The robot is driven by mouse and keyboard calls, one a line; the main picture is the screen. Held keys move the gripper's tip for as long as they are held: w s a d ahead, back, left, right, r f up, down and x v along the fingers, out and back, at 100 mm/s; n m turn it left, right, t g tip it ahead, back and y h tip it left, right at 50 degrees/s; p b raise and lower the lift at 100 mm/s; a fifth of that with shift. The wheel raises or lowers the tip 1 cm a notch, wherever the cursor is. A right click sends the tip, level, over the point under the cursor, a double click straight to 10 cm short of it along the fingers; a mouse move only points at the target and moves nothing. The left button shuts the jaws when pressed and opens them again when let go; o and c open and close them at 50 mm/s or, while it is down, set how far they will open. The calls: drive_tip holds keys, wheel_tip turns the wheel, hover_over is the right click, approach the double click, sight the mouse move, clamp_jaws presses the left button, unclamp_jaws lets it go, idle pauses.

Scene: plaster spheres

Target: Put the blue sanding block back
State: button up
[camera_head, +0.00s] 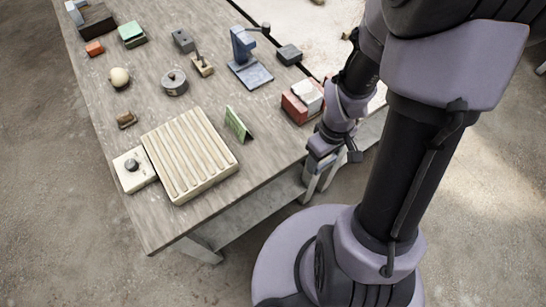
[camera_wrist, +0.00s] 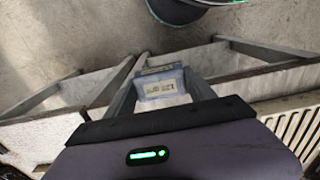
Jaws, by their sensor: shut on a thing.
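The blue sanding block (camera_wrist: 162,84), pale blue with a printed label, is between the two fingers of my gripper (camera_wrist: 160,92) in the wrist view. The fingers are shut on it from both sides. In the head view my gripper (camera_head: 318,186) hangs at the front right edge of the workbench (camera_head: 165,215), beside and beyond the bench top.
A ribbed cream rack (camera_head: 203,178) lies near the bench's front, with a green card (camera_head: 238,123) beside it. A red box with a white piece (camera_head: 294,110) sits close to my arm. A blue stand (camera_head: 250,72) is farther back. A dark bucket (camera_wrist: 176,12) is on the floor.

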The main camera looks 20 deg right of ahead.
drive_tip(key=b, duration=0.2)
hover_over(280, 152)
drive_tip(key=shift+s+d+f, duration=0.1)
drive_tip(key=shift+f, duration=0.6)
wheel_tip(280, 152, down, 4)
drive_tip(key=shift+r+b, duration=0.15)
drive_tip(key=shift+b, duration=0.9)
drive_tip(key=shift+r, duration=0.15)
drive_tip(key=o, duration=1.5)
